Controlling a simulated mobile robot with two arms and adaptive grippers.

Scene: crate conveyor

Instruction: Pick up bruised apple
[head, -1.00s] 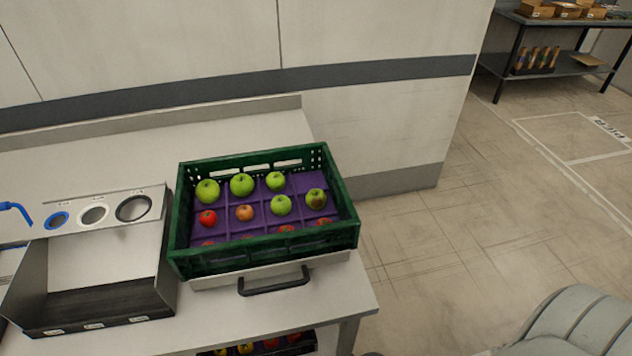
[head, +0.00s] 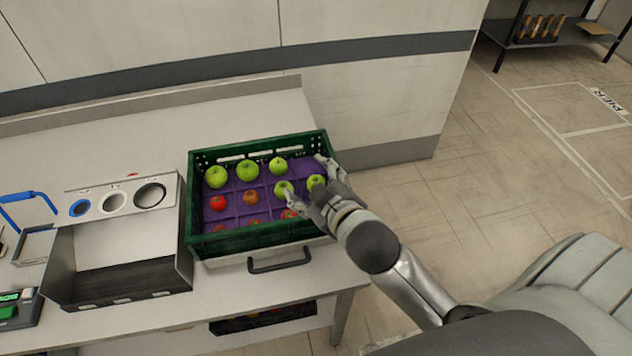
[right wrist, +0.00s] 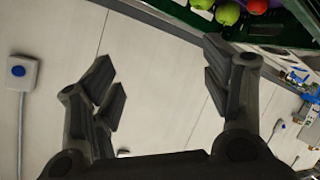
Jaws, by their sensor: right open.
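A green crate (head: 256,238) with purple dividers stands on the counter and holds green, red and orange-brown apples. A green apple (head: 316,182) at its right side showed a brown bruise earlier. That side is now partly hidden by my right gripper (head: 306,178). The right gripper is open, reaching over the crate's right edge with its fingers on either side of that apple; I cannot tell if they touch it. In the right wrist view its fingers (right wrist: 160,65) are spread with nothing between them, and apples (right wrist: 228,12) show at the top edge. My left gripper is out of view.
A sorting box (head: 120,282) with three ringed holes (head: 113,202) stands left of the crate. A handle (head: 280,262) sits below the crate's front. Another crate (head: 262,320) is under the counter (head: 240,115). A wall (head: 370,95) rises behind.

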